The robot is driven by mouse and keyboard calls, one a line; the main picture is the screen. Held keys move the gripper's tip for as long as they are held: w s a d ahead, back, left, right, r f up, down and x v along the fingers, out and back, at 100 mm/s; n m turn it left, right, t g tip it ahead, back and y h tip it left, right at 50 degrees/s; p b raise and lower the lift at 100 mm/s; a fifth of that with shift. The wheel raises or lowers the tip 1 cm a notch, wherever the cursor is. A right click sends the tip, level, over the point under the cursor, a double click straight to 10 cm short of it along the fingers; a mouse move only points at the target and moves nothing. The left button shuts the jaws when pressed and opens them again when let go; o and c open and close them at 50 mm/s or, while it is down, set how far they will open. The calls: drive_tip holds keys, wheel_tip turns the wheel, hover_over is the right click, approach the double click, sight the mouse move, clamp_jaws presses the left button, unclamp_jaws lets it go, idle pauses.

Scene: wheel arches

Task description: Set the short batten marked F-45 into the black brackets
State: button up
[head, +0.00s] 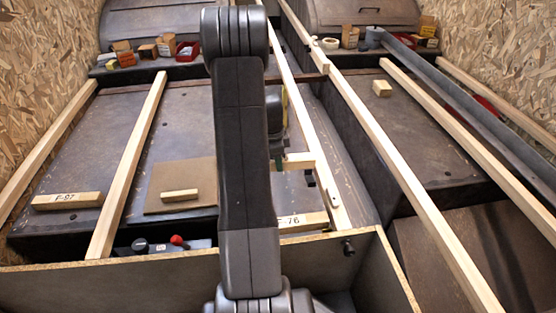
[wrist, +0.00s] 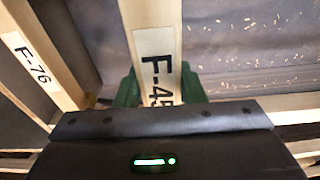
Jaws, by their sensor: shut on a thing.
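Whether the held batten touches the rail cannot be told.
A batten marked F-76 (head: 304,222) lies right of my arm; it also shows in the wrist view (wrist: 32,62). A batten marked F-97 (head: 67,201) lies at left. Long rails run front to back. Small boxes (head: 126,57) stand at the back.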

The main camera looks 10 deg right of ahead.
wheel_tip(320, 180, down, 8)
drive_tip(key=b, duration=0.4)
drive_tip(key=shift+r, duration=0.25)
idle(0.5)
drive_tip(key=o, duration=1.2)
drive_tip(key=r+p, duration=0.1)
drive_tip(key=r, duration=0.3)
drive_tip(key=a+r+p, duration=0.1)
drive_tip(key=r+p, duration=0.1)
drive_tip(key=r, duration=0.3)
drive_tip(key=r+p, duration=0.2)
drive_tip(key=r, duration=0.2)
drive_tip(key=shift+a+r, duration=0.3)
drive_tip(key=shift+r, duration=0.1)
